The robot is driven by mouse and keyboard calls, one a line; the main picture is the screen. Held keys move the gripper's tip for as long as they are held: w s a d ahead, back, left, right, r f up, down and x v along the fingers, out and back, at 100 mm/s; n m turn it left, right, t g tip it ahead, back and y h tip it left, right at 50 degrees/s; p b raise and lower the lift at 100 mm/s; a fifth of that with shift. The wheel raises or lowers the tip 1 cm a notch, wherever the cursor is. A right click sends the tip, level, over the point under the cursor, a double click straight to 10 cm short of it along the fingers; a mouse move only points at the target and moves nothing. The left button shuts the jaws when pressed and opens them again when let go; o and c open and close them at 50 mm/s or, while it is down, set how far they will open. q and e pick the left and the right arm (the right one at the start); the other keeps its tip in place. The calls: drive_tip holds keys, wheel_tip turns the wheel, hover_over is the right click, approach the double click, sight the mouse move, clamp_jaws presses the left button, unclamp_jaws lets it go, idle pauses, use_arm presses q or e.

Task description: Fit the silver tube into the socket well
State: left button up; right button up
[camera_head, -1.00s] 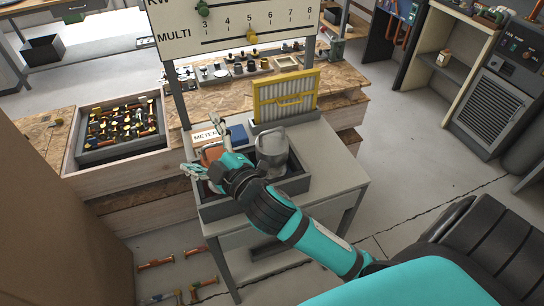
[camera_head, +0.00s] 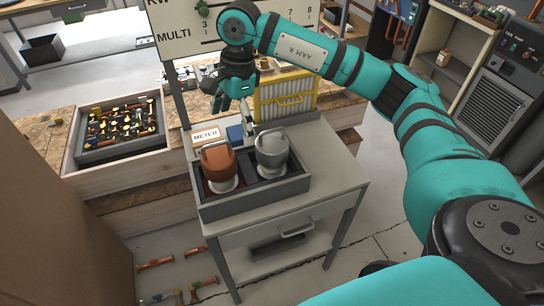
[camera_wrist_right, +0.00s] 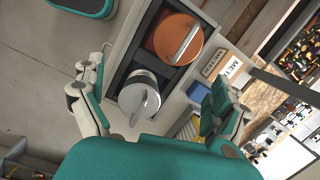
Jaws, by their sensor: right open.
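The silver tube (camera_head: 272,147), a grey cylinder with a loop handle on top, stands upright in the right part of a grey tray (camera_head: 256,199) on a cart. It also shows in the wrist view (camera_wrist_right: 141,97). A copper-coloured tube (camera_head: 217,160) with a similar handle stands in the left part. My right gripper (camera_head: 233,116) is open and empty, pointing down above and behind the tray. In the wrist view its fingers spread to either side of the silver tube, apart from it. I cannot make out a socket well. My left gripper is not in view.
A yellow-framed panel (camera_head: 287,97) stands at the cart's back, below my right arm. A crate of small parts (camera_head: 120,150) is at left. The cart top (camera_head: 335,172) is clear at right.

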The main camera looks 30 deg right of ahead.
sight(271, 131)
drive_tip(key=d+r+h, duration=0.1)
drive_tip(key=d, duration=0.1)
drive_tip(key=d+r+h, duration=0.1)
drive_tip(key=d, duration=0.2)
drive_tip(key=d+r+h, duration=0.1)
drive_tip(key=d, duration=0.2)
drive_tip(key=shift+s+d+m, duration=0.15)
drive_tip(key=shift+m, duration=0.15)
drive_tip(key=f+p, duration=0.1)
drive_tip(key=f, duration=0.2)
drive_tip(key=f+p, duration=0.1)
drive_tip(key=f, duration=0.3)
drive_tip(key=d+f+p, duration=0.1)
drive_tip(key=f, duration=0.2)
drive_tip(key=shift+f, duration=0.25)
drive_tip(key=shift+d+f, duration=0.1)
drive_tip(key=shift+f, duration=0.5)
drive_tip(key=shift+s+f+p, duration=0.1)
drive_tip(key=shift+f+p, duration=0.2)
drive_tip(key=shift+p, duration=0.05)
wheel_tip(271, 131, down, 4)
drive_tip(key=shift+d+r+p, duration=0.1)
drive_tip(key=shift+r+p, duration=0.1)
drive_tip(key=shift+p, duration=0.65)
drive_tip(key=shift+f, duration=0.5)
drive_tip(key=c, duration=1.4)
drive_tip(key=shift+r, duration=0.2)
drive_tip(key=shift+c, duration=0.2)
